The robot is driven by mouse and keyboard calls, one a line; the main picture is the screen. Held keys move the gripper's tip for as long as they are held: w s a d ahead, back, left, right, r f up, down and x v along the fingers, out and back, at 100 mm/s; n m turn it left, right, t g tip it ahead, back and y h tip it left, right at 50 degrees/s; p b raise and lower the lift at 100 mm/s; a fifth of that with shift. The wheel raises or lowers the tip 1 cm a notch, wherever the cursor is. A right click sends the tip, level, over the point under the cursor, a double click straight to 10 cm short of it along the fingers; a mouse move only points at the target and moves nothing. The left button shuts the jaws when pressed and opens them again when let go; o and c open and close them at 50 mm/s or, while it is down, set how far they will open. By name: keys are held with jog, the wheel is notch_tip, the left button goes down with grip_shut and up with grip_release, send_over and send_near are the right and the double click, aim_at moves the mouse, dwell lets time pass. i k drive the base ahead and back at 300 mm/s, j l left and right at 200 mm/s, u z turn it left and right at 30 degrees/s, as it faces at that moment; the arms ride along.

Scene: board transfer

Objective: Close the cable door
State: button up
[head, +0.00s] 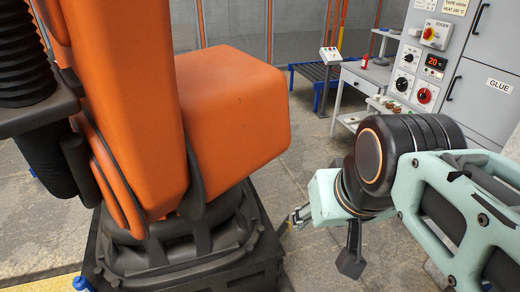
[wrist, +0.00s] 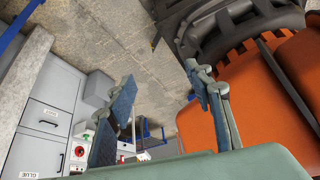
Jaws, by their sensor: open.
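No part that I can pick out as the cable door shows in either view. My gripper (wrist: 160,76) is open and empty in the wrist view, its two blue-padded fingers apart with concrete floor behind them. In the head view my gripper (head: 300,214) is small and partly hidden behind my wrist, close to the right side of the big orange robot arm's dark base. The orange robot arm (head: 232,110) fills the left of the head view. It also shows at the right of the wrist view (wrist: 245,100), beside my right finger.
A grey cabinet (head: 487,90) with a GLUE label and a control panel (head: 420,60) stands at the back right. A white side table (head: 362,88) and a blue-framed roller table (head: 318,72) stand behind. Concrete floor (head: 310,130) is clear between them and the orange arm.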

aim_at(283, 228)
jog(key=i+l, duration=0.25)
jog(key=l, duration=0.2)
jog(key=i+l+u, duration=0.2)
jog(key=i+l, duration=0.15)
jog(key=i+l+u, duration=0.45)
jog(key=i+l, duration=0.2)
jog(key=l, duration=0.3)
